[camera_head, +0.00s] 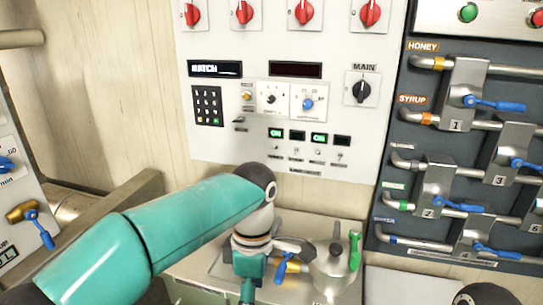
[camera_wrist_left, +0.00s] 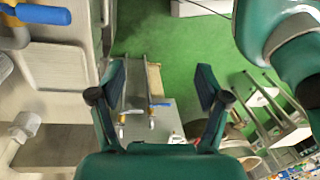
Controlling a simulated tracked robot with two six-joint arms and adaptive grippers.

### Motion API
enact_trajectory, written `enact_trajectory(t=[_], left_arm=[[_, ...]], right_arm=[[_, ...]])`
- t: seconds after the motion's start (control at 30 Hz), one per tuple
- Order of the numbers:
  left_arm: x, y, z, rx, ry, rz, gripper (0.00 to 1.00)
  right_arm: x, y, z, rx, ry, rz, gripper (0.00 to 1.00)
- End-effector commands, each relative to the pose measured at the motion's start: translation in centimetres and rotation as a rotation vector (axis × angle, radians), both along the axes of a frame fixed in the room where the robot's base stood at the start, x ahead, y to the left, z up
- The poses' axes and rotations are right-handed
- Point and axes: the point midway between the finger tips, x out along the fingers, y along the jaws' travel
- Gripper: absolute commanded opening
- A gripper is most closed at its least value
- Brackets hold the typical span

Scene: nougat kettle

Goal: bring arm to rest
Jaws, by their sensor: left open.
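My left arm (camera_head: 150,240) reaches in from the lower left of the head view and bends down in front of the control panel. Its wrist hangs over a steel counter, and the fingers are not clear there. In the left wrist view my left gripper (camera_wrist_left: 160,88) is open, its two dark pads wide apart with nothing between them. The green floor shows far beyond the pads. My right gripper is not in view.
A white control panel (camera_head: 275,115) with red knobs stands behind the arm. Pipes with blue-handled valves (camera_head: 460,95) fill the right side. A steel pot (camera_head: 330,268) and a green handle (camera_head: 354,250) are close to the wrist's right. A blue handle (camera_wrist_left: 38,14) shows at the wrist view's upper left.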

Motion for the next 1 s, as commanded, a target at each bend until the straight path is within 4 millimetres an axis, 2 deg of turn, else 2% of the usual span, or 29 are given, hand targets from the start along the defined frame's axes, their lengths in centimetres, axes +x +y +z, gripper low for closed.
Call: enact_trajectory(t=[0.17, 0.23, 0.37, 0.4, 0.47, 0.5, 0.6, 0.63, 0.7, 0.83, 0.9, 1.0], left_arm=[[-0.4, 3.9, -5.5, 0.047, 0.145, 0.073, 0.76], [-0.9, 5.4, -8.3, 0.053, 0.205, 0.101, 0.76], [-3.0, 8.3, -15.5, 0.015, 0.329, 0.113, 0.76], [-4.1, 9.1, -18.2, -0.017, 0.365, 0.097, 0.76], [-6.2, 10.0, -22.3, -0.086, 0.407, 0.059, 0.76], [-7.8, 10.4, -24.9, -0.142, 0.423, 0.023, 0.76], [-12.2, 10.6, -30.4, -0.299, 0.415, -0.092, 0.76], [-13.5, 10.4, -31.7, -0.344, 0.399, -0.132, 0.76], [-16.1, 10.0, -34.1, -0.434, 0.342, -0.232, 0.76], [-19.6, 8.8, -36.8, -0.542, 0.176, -0.465, 0.76], [-20.3, 8.2, -37.4, -0.556, 0.062, -0.621, 0.76], [-19.7, 7.9, -37.9, -0.525, -0.103, -0.838, 0.76]], right_arm=[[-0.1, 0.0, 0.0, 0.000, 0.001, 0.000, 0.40], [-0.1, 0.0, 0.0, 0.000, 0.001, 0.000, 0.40], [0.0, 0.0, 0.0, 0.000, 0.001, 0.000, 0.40], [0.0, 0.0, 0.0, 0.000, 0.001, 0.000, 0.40], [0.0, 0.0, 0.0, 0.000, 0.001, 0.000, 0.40], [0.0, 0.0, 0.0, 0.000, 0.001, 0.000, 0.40], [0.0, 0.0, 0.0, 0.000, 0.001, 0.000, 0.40], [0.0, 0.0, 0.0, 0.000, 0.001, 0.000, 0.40], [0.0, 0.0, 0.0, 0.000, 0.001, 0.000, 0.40], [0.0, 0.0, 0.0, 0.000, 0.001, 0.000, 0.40], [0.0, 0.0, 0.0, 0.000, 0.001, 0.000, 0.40], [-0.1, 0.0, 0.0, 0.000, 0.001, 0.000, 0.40]])
